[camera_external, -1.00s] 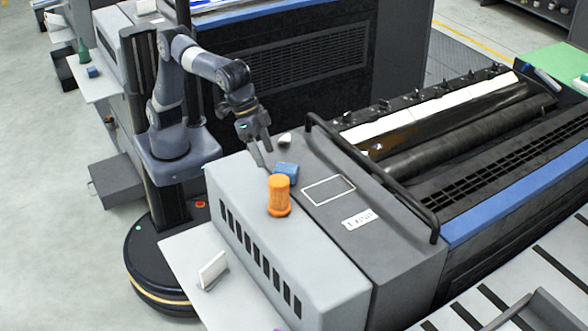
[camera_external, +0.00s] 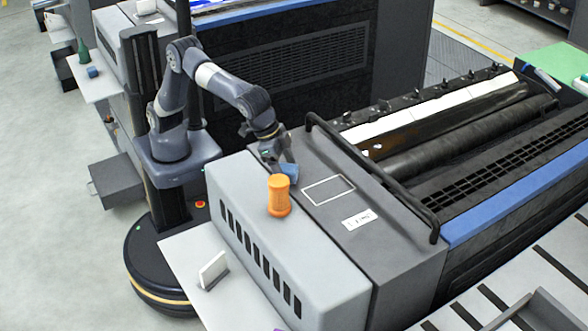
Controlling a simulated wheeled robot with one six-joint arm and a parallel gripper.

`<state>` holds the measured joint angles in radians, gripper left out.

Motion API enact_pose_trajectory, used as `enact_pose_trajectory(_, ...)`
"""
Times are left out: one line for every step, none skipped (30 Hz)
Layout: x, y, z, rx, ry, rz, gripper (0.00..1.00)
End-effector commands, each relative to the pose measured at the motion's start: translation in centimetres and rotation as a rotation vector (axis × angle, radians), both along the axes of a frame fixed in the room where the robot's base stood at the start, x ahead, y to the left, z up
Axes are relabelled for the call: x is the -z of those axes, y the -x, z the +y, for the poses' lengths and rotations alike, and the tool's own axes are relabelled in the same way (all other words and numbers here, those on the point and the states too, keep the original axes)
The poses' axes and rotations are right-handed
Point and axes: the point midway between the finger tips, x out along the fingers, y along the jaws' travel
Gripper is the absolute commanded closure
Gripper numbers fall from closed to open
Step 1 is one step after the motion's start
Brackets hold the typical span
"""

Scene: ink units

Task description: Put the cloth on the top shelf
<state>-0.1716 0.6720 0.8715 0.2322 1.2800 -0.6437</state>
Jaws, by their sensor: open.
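A small blue folded piece, which looks like the cloth (camera_external: 290,171), lies on the grey top of the ink unit (camera_external: 325,225), just behind the orange container. My gripper (camera_external: 279,168) points down at the cloth with its fingers open around or right beside it. I cannot tell whether they touch it. The fingers hide part of the cloth. I cannot tell which surface is the top shelf.
The orange container (camera_external: 279,196) stands close in front of my gripper. A black rail (camera_external: 375,180) runs along the unit's right side. The labelled top right of the container is clear.

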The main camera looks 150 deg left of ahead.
Motion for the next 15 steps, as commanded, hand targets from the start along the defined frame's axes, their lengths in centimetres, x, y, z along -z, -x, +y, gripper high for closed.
enact_pose_trajectory(0.55, -0.12, 0.15, 0.0, 0.0, 0.001, 0.29)
enact_pose_trajectory(0.75, -0.19, 0.2, 0.0, 0.001, 0.001, 0.29)
enact_pose_trajectory(0.95, -0.26, 0.25, 0.0, 0.0, 0.0, 0.29)
enact_pose_trajectory(1.03, -0.3, 0.27, 0.0, 0.001, -0.001, 0.29)
enact_pose_trajectory(1.08, -0.32, 0.29, 0.0, 0.0, -0.001, 0.29)
enact_pose_trajectory(1.09, -0.33, 0.29, 0.0, 0.0, -0.001, 0.29)
enact_pose_trajectory(1.09, -0.33, 0.29, 0.0, 0.0, -0.001, 0.29)
enact_pose_trajectory(1.08, -0.33, 0.29, 0.0, 0.0, -0.001, 0.29)
enact_pose_trajectory(1.08, -0.33, 0.29, 0.0, 0.0, -0.001, 0.29)
enact_pose_trajectory(1.07, -0.32, 0.28, 0.0, 0.0, -0.001, 0.29)
enact_pose_trajectory(1.07, -0.32, 0.28, 0.0, 0.0, -0.001, 0.31)
enact_pose_trajectory(1.06, -0.32, 0.28, 0.0, 0.0, -0.001, 0.34)
enact_pose_trajectory(1.06, -0.32, 0.27, 0.0, 0.0, -0.001, 0.36)
enact_pose_trajectory(1.06, -0.32, 0.27, 0.0, 0.0, -0.001, 0.39)
enact_pose_trajectory(1.05, -0.31, 0.27, 0.0, 0.0, -0.001, 0.42)
